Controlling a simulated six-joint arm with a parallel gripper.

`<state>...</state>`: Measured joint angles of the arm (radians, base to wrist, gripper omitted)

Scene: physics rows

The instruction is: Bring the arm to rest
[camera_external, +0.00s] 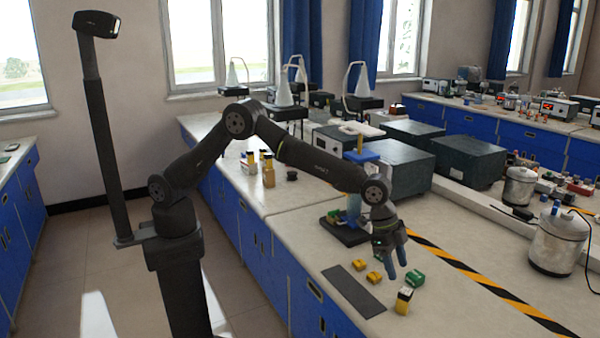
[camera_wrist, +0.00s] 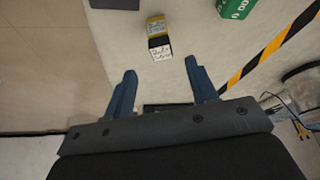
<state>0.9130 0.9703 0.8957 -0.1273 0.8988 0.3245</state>
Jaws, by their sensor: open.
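My arm is bent over the bench, and my gripper (camera_external: 401,262) hangs above the white bench top (camera_external: 450,300). In the wrist view my gripper (camera_wrist: 160,82) has its two blue fingers apart with nothing between them. A yellow and white block with a dark band (camera_external: 403,301) stands on the bench just below the fingers. It also shows in the wrist view (camera_wrist: 158,38), beyond the fingertips and apart from them.
A dark flat mat (camera_external: 353,291) lies left of the gripper. Small yellow blocks (camera_external: 374,277) and a green block (camera_external: 415,278) lie close by. A blue stand (camera_external: 352,215) is behind. Yellow-black tape (camera_external: 490,288) crosses the bench; a metal pot (camera_external: 558,243) stands right.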

